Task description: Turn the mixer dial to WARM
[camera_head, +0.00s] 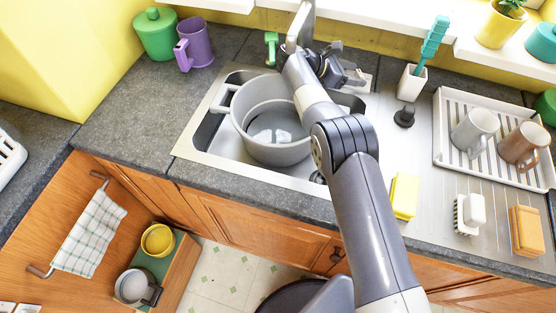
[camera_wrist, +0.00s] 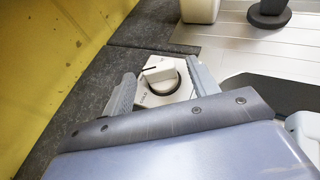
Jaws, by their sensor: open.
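My gripper (camera_wrist: 162,80) is open, with one finger on each side of the dial. I cannot tell whether either finger touches it. In the head view my gripper (camera_head: 345,72) is behind the sink at the wall side, and it hides the dial there.
A large grey pot (camera_head: 262,145) sits in the sink below my arm. A white holder (camera_head: 411,84) with a teal brush and a dark stopper (camera_head: 404,116) stand to the right. A dish rack (camera_head: 447,150) holds two mugs. The yellow wall (camera_wrist: 50,60) is close on the left in the wrist view.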

